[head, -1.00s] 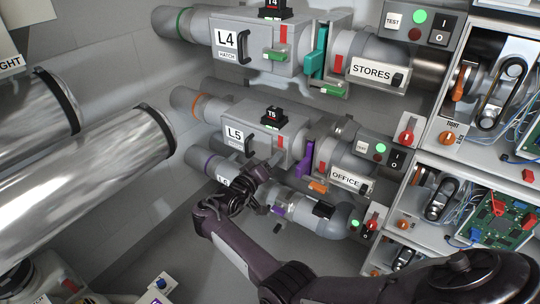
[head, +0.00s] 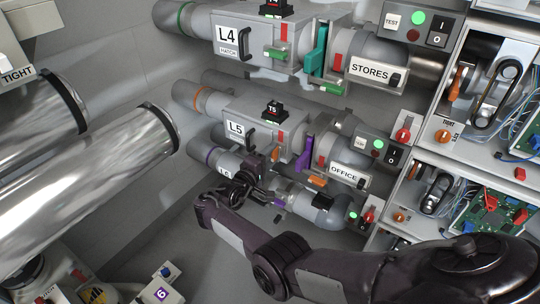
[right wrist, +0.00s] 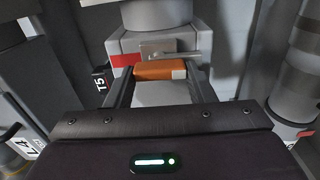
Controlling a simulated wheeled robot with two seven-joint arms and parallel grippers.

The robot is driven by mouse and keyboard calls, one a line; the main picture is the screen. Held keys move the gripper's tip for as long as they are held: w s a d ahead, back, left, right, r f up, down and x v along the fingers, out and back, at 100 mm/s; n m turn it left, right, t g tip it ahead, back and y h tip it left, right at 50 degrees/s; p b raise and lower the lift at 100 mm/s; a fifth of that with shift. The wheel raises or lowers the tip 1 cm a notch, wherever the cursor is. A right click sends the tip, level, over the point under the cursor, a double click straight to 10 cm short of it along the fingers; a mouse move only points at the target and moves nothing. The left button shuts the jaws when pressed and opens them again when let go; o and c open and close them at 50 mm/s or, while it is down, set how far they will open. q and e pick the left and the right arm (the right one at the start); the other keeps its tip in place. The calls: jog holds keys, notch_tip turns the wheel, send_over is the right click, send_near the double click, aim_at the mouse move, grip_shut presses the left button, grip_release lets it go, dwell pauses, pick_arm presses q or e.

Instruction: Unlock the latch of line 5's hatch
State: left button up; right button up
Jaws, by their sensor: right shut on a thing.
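The line 5 hatch (head: 250,125) is a grey box marked L5 (head: 236,128) with a black handle, on the pipe below L4's box. My right gripper (head: 262,163) is at the lower front of this box, reaching up from below. In the right wrist view, an orange latch (right wrist: 158,70) lies between the fingers of my right gripper (right wrist: 160,88), which is shut on it. A metal plate (right wrist: 158,50) and a red mark (right wrist: 127,60) are just beyond the latch. My left gripper is not in view.
The L4 box (head: 255,40) with a green latch (head: 277,54) is above. A purple slide (head: 304,152) and the OFFICE plate (head: 346,175) are to the right. The L6 pipe (head: 300,200) runs just below. Large shiny tubes (head: 90,175) fill the left.

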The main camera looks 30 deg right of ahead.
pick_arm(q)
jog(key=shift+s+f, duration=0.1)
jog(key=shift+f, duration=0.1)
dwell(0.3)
pick_arm(e)
jog(key=o, duration=1)
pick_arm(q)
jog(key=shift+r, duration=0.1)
